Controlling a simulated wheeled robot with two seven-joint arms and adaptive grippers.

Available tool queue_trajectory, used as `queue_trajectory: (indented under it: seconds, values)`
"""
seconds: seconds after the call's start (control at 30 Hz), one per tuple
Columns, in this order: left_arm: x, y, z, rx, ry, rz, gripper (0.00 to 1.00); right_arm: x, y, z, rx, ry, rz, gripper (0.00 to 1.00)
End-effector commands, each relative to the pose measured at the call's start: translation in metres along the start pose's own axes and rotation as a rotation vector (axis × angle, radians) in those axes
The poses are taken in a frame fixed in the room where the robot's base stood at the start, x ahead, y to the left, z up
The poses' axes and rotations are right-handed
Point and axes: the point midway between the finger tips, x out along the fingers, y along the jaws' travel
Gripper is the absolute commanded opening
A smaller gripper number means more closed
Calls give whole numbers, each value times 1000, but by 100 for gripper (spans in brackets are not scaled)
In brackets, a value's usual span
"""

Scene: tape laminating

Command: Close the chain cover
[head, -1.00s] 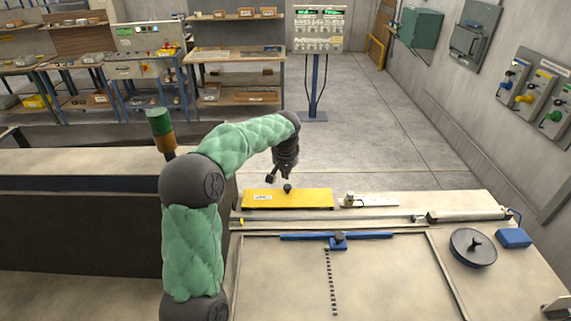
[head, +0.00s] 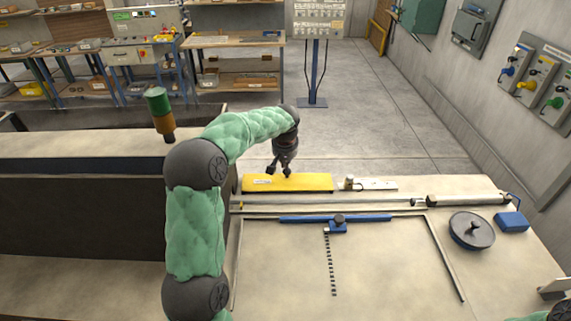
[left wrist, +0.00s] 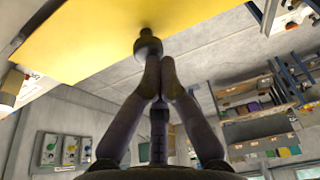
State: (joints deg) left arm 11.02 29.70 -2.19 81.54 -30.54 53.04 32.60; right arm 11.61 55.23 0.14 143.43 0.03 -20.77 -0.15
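The chain cover looks to be the yellow panel (head: 310,183) with a small black knob (head: 287,173), along the back of the bench. I cannot tell its tilt. The left wrist view shows the yellow panel (left wrist: 90,40) large, with the knob (left wrist: 147,45) just beyond my fingertips. My left gripper (head: 270,171) is just above the panel, close to the knob and on its left. In the left wrist view its fingertips (left wrist: 162,65) are together, with the knob not between them. Only a bit of green right arm shows at the bottom right; its gripper is out of view.
A white bracket (head: 372,184) lies right of the panel. A long rail (head: 330,202) and a blue bar (head: 305,219) run in front. A black round lid (head: 472,230) and a blue block (head: 511,222) sit at the right. A green-orange beacon (head: 160,112) stands left of my arm.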

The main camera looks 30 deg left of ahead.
Motion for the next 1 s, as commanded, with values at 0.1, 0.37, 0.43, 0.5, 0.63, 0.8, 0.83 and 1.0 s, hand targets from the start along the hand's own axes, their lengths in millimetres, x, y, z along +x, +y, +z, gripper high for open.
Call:
queue_trajectory:
  seconds: [0.1, 0.37, 0.43, 0.5, 0.63, 0.8, 0.83, 1.0]
  values:
    - [6, 0, 5, 4, -14, -4, 0, 0, 0, 0, 0, 0, 0, 0]
    - [-9, -2, 1, 5, -14, -4, 0, -9, -3, 0, 0, 0, 0, 0]
    - [-21, -4, -3, 3, -9, -3, 0, -16, -6, 0, 0, 0, 0, 0]
    - [-36, -6, -8, 1, -5, -1, 0, -24, -8, 1, 0, 1, 0, 0]
    - [-61, -7, -11, 1, 1, 1, 0, -24, -8, 0, 0, 2, 0, 0]
    - [-95, -7, -14, 2, 1, 1, 0, -23, -8, 1, 0, 0, 0, 0]
    - [-101, -7, -14, 2, 2, 1, 0, -23, -8, 1, 0, 0, 0, 0]
    - [-126, -7, -16, 1, 0, 1, 0, -24, -9, 1, 0, 0, 0, 0]
